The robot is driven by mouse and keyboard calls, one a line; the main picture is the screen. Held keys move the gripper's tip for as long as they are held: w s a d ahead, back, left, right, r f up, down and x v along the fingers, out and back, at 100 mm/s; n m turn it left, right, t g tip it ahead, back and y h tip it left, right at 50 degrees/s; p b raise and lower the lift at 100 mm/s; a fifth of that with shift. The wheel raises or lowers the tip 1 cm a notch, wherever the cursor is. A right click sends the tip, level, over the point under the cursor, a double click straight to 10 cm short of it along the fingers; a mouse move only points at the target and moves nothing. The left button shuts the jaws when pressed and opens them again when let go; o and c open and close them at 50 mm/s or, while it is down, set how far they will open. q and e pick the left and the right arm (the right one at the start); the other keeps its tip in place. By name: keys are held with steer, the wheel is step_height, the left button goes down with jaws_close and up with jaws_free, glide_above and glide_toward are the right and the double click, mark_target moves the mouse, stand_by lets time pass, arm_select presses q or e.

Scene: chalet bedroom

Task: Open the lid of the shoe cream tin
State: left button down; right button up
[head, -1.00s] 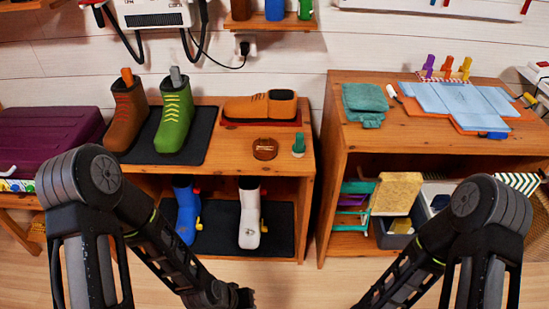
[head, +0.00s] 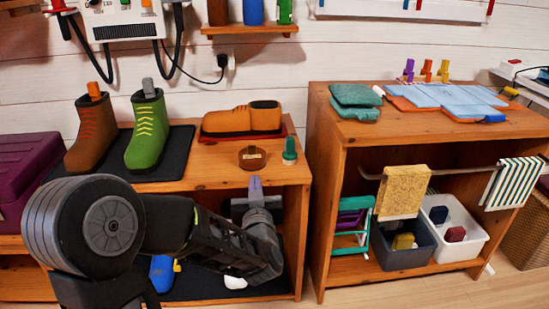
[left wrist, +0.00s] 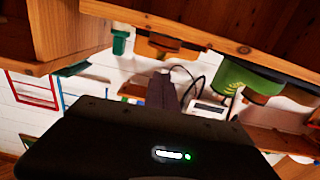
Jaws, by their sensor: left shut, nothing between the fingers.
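The shoe cream tin (head: 252,157) is a small round brown tin with a pale label on top. It sits near the front edge of the shoe bench top, and its lid looks on. My left gripper (head: 256,187) is shut and empty, just in front of the bench edge and a little below the tin, apart from it. In the left wrist view the narrow shut fingers (left wrist: 162,92) point toward the bench; the bench edge shows upside down there, and I cannot clearly make out the tin. My right gripper is not in view.
A green-topped object (head: 290,150) stands just right of the tin. An orange shoe (head: 240,119) lies behind it on a red mat. Green (head: 147,135) and brown boots (head: 92,136) stand left on a dark mat. A wooden shelf unit (head: 330,190) stands right, across a gap.

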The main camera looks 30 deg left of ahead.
mark_target(252, 148)
arm_select(q)
steer(key=shift+a+r, duration=0.1)
stand_by(0.3)
steer(key=b+x, duration=0.3)
steer(key=x, duration=1.1)
steer(key=shift+r, duration=0.1)
